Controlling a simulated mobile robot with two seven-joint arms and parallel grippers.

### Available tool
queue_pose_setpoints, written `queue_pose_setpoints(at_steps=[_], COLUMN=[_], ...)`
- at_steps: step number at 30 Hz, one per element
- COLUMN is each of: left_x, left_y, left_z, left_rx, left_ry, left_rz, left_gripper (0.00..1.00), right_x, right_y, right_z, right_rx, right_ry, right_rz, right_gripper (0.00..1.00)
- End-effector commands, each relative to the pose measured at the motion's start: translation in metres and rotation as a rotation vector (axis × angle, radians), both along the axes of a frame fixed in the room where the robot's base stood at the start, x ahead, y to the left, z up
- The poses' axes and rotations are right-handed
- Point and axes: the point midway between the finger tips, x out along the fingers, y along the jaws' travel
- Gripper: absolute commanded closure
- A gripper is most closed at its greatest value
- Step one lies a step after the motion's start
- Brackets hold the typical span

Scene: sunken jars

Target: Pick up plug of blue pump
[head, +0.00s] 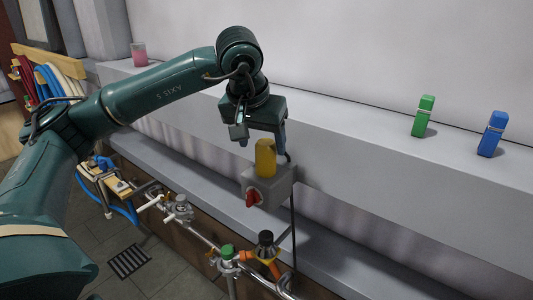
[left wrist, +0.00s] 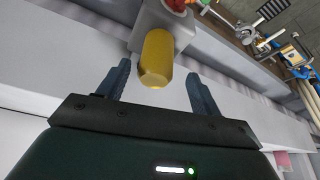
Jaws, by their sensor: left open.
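A yellow plug (head: 265,158) stands upright in a grey socket box (head: 270,188) with a red switch on its front. My left gripper (head: 262,138) is open above the yellow plug. In the left wrist view the yellow plug (left wrist: 157,58) lies between and just ahead of the two open fingers (left wrist: 158,85), with gaps on both sides. A blue plug (head: 491,134) and a green plug (head: 424,116) stand upright on the grey ledge at the right, away from the gripper. Which plug belongs to the blue pump cannot be told. My right gripper is out of view.
Below the ledge (head: 350,160) are pipes with a green-topped valve (head: 227,252) and an orange fitting with a black knob (head: 265,243). A dark cable hangs from the socket box. A pink jar (head: 139,54) stands at the far left. Blue hoses (head: 126,210) lie lower left.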

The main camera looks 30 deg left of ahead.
Motion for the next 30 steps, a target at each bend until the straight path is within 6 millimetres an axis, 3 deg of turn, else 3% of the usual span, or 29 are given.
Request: queue_pose_setpoints(at_steps=[9,17,30], left_x=[0.016,0.018,0.017], left_y=[-0.002,-0.001,-0.001], left_z=[-0.038,-0.04,-0.04], left_rx=[-0.001,-0.001,-0.001], left_ry=[0.002,0.001,0.001], left_rz=[0.001,0.001,0.001], left_gripper=[0.35,0.35,0.71], right_x=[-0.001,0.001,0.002], right_y=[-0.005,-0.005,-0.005], right_z=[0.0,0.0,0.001], right_rx=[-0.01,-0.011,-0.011], right_ry=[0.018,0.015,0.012], right_rz=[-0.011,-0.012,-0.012], right_gripper=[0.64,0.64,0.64])
